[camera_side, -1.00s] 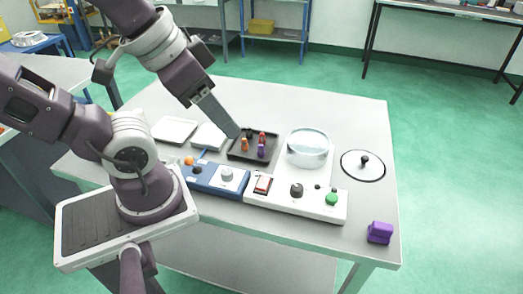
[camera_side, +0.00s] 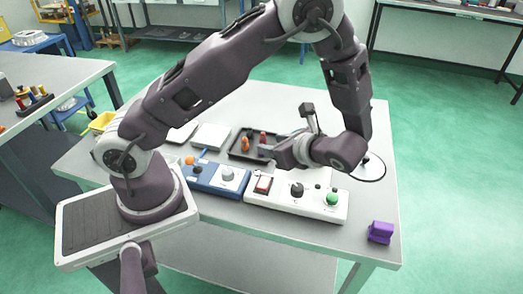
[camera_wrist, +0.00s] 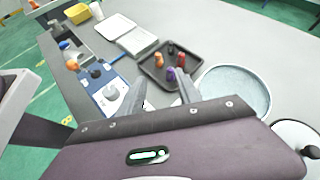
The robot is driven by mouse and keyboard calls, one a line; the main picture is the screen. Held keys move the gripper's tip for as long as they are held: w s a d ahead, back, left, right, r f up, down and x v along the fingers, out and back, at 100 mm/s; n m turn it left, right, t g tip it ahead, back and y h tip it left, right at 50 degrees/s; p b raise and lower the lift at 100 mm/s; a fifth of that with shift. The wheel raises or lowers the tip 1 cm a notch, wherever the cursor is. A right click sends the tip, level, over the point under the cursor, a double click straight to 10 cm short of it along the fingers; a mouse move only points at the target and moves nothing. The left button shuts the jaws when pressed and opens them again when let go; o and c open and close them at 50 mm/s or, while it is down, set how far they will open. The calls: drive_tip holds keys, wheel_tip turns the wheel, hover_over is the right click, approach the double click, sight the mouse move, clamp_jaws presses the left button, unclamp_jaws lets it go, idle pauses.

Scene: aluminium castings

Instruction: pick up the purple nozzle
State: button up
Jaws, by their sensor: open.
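The purple nozzle (camera_wrist: 170,74) stands in a black tray (camera_wrist: 149,74), nearest the gripper among several small nozzles there. In the side view my gripper hides it. An orange nozzle (camera_wrist: 158,60), a red one (camera_wrist: 181,59) and a dark one (camera_wrist: 171,48) are in the same tray; the orange one (camera_side: 247,144) and red one (camera_side: 263,138) also show in the side view. My gripper (camera_wrist: 161,78) is open and empty. Its fingers point toward the tray, and the purple nozzle appears between their tips, closer to the right finger. I cannot tell the remaining distance.
A round glass dish (camera_wrist: 238,88) is right of the tray. A blue control box (camera_side: 215,178) and a white control box (camera_side: 295,199) stand in front. White trays (camera_side: 210,137) lie to the left. A purple block (camera_side: 380,232) sits at the table's right front corner.

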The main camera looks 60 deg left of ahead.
drive_tip(key=f+m, duration=0.1)
drive_tip(key=w+f+m+y, duration=0.1)
drive_tip(key=f, duration=0.1)
drive_tip(key=w+a+f+m+t+y, duration=0.1)
drive_tip(key=shift+f, duration=0.25)
drive_tip(key=x, duration=0.6)
drive_tip(key=shift+s+a+f, duration=0.1)
drive_tip(key=shift+s+a, duration=0.15)
drive_tip(key=shift+s, duration=0.05)
drive_tip(key=shift+c, duration=0.4)
clamp_jaws()
